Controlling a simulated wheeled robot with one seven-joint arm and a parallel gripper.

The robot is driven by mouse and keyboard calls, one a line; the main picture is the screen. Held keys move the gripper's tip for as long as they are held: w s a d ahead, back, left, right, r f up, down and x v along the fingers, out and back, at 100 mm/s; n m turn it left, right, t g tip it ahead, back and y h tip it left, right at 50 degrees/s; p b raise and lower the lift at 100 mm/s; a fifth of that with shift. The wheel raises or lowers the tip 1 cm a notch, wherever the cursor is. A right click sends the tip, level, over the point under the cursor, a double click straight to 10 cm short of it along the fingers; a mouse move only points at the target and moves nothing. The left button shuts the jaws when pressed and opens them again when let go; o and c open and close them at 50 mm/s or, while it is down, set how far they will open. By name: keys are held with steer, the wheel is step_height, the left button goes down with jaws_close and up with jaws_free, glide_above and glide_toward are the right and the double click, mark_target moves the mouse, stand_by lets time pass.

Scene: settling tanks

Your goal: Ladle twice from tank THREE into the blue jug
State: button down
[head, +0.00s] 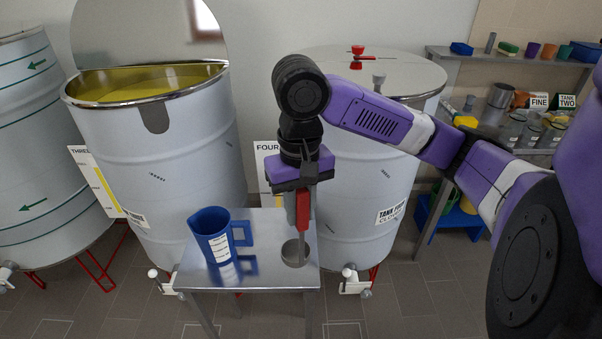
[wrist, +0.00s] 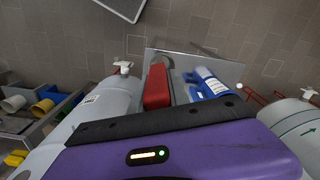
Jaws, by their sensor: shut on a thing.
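Tank THREE (head: 165,145) is a pale drum at the left with its lid raised; yellow liquid (head: 150,83) shows inside near the rim. The blue jug (head: 212,238) stands upright on a small steel table (head: 245,280), handle to the right; it also shows in the wrist view (wrist: 207,84). My gripper (head: 302,197) is over the table's right part, right of the jug, shut on the red-handled ladle (head: 304,213). The ladle hangs upright with its round steel cup (head: 295,253) low at the tabletop; I cannot tell whether it touches. Its red handle shows in the wrist view (wrist: 157,86).
Tank FOUR (head: 345,165), lid closed with a red knob, stands right behind my gripper. Another drum with green arrows (head: 35,150) is at the far left. Shelves (head: 510,110) with cups and jars are at the right. White taps stick out low beside the table.

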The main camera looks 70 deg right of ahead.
steer(key=w+a+f+n, duration=0.4)
steer(key=w+a+f, duration=0.3)
steer(key=a+f, duration=0.4)
steer(key=w+a+f+n, duration=0.5)
steer(key=w+a+f, duration=0.3)
steer(key=a+f, duration=0.3)
steer(key=shift+a+f, duration=0.15)
steer(key=shift+a, duration=0.15)
